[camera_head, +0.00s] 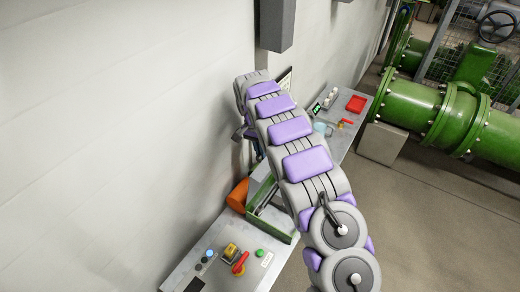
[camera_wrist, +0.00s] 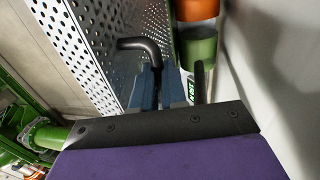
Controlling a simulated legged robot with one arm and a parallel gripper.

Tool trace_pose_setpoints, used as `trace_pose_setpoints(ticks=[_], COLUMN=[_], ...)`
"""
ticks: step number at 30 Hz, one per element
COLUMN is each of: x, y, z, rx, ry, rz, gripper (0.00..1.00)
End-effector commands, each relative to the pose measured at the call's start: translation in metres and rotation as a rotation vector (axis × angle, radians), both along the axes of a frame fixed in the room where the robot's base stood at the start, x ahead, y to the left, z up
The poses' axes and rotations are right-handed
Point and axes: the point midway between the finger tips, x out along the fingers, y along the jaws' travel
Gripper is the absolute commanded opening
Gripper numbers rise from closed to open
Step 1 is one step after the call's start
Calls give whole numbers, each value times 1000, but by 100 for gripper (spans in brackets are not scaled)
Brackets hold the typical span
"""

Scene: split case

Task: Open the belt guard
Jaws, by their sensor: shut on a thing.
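The belt guard (camera_wrist: 96,42) is a perforated grey metal cover at the left and top of the wrist view. A black bent handle (camera_wrist: 139,44) stands out by its right side. My gripper (camera_wrist: 158,78) shows as two blue-grey fingers, shut on the handle where it turns down between them. The exact contact is partly hidden by the fingers. In the head view my purple and grey arm hides most of the guard and my gripper. Whether the guard is open cannot be told.
A grey bench (camera_head: 205,263) along the white wall carries a red-handled switch (camera_head: 239,263) and buttons. An orange cylinder (camera_head: 238,195) and green frame (camera_head: 276,229) sit close to the arm. A red tray (camera_head: 356,104) lies farther back.

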Motion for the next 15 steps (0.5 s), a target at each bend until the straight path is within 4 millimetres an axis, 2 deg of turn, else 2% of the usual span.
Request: trace_pose_setpoints(ticks=[9,10,15], x=[1,1,0], y=[0,0,-1], z=[-1,-1,0], rx=[-4,-4,-3], ry=[-2,-2,-4], rz=[-1,-1,-1], gripper=[0,14,30])
